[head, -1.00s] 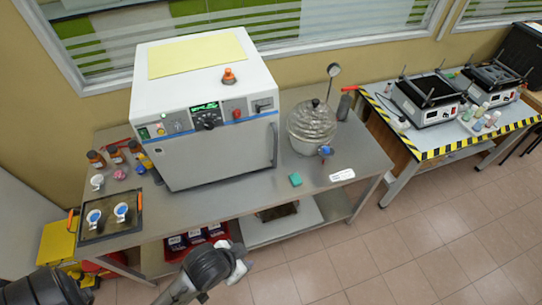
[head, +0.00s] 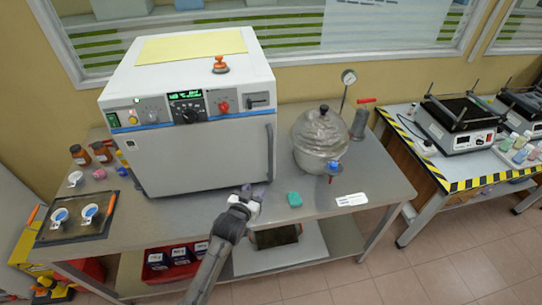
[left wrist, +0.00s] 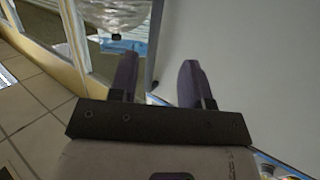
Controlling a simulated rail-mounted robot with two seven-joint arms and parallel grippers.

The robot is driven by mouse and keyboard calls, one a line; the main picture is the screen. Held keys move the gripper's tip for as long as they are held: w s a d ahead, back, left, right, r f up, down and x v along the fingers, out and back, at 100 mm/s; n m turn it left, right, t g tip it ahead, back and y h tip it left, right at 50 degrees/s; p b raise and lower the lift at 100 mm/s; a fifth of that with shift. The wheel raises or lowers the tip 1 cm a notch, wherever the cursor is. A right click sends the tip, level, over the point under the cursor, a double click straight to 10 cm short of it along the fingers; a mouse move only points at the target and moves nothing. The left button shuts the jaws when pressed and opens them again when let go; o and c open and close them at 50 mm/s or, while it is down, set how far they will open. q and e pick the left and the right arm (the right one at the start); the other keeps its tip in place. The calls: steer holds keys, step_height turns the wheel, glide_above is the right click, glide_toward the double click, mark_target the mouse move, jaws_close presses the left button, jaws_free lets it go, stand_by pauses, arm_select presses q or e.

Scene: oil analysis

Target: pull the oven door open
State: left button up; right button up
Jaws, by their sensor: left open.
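The oven (head: 195,160) is a large white box on the grey bench, and its front door is shut. Its upright grey handle (head: 270,152) is on the door's right side. My left gripper (head: 253,190) is open and empty, just in front of the door's lower right part, below and slightly left of the handle in the head view. In the left wrist view, the two dark fingers (left wrist: 157,82) point toward a dark upright bar, seemingly the handle (left wrist: 154,45), which appears between them beside the pale door (left wrist: 245,75). Contact cannot be told. My right gripper is not in view.
Brown bottles (head: 80,155) and a dark tray (head: 75,218) are on the left. A red bin (head: 172,262) sits on the lower shelf.

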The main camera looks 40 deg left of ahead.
mark_target(270, 158)
arm_select(q)
steer(key=w+a+r+t, duration=0.1)
steer(key=w, duration=0.3)
steer(key=w+a+r+t, duration=0.1)
steer(key=w, duration=0.4)
steer(key=w+a+r+b, duration=0.1)
steer(key=w, duration=0.3)
steer(key=shift+w+a+r+t, duration=0.3)
steer(key=shift+a+t, duration=0.05)
steer(key=shift+t, duration=0.05)
jaws_close()
stand_by(0.3)
